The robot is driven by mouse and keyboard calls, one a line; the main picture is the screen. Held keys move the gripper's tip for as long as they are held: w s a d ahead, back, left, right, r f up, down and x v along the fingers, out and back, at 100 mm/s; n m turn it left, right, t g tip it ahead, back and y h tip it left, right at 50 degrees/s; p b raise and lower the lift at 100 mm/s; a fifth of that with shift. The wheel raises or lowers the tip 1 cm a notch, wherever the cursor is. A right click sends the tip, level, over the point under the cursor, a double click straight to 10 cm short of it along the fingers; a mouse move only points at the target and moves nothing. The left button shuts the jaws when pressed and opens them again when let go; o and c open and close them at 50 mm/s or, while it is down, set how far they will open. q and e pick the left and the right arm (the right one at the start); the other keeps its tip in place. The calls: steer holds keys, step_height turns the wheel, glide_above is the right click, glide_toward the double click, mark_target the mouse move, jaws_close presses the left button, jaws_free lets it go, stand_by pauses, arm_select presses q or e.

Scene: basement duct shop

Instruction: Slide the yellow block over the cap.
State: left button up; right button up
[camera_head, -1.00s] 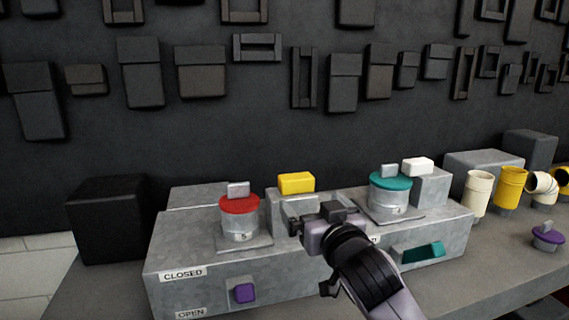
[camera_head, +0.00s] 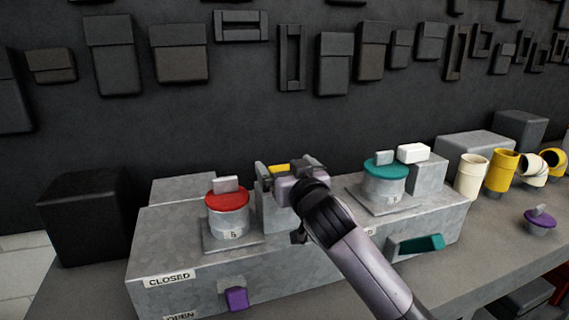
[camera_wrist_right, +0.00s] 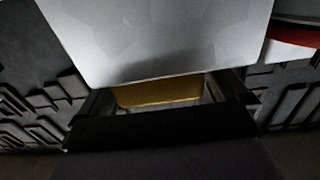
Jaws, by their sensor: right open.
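The yellow block (camera_head: 279,168) rests on a grey pedestal (camera_head: 270,213) between two capped round ducts; my right gripper hides most of it. In the right wrist view the yellow block (camera_wrist_right: 160,93) shows between the fingers. My right gripper (camera_head: 289,171) is open, with a finger on either side of the block; I cannot tell whether they touch it. The red cap (camera_head: 227,200) with a grey tab sits on the duct to the left. The teal cap (camera_head: 385,170), also with a grey tab, sits on the duct to the right. My left gripper is not in view.
A white block (camera_head: 413,153) lies on a grey pedestal beside the teal cap. The metal box (camera_head: 180,240) under all this has a purple knob (camera_head: 236,299) and a teal handle (camera_head: 425,245) in front. Pipe pieces and a purple cap (camera_head: 540,218) stand at the right.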

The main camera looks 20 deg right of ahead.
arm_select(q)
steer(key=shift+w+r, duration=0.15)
arm_select(e)
steer(key=shift+w, duration=0.6)
steer(key=shift+c, duration=0.3)
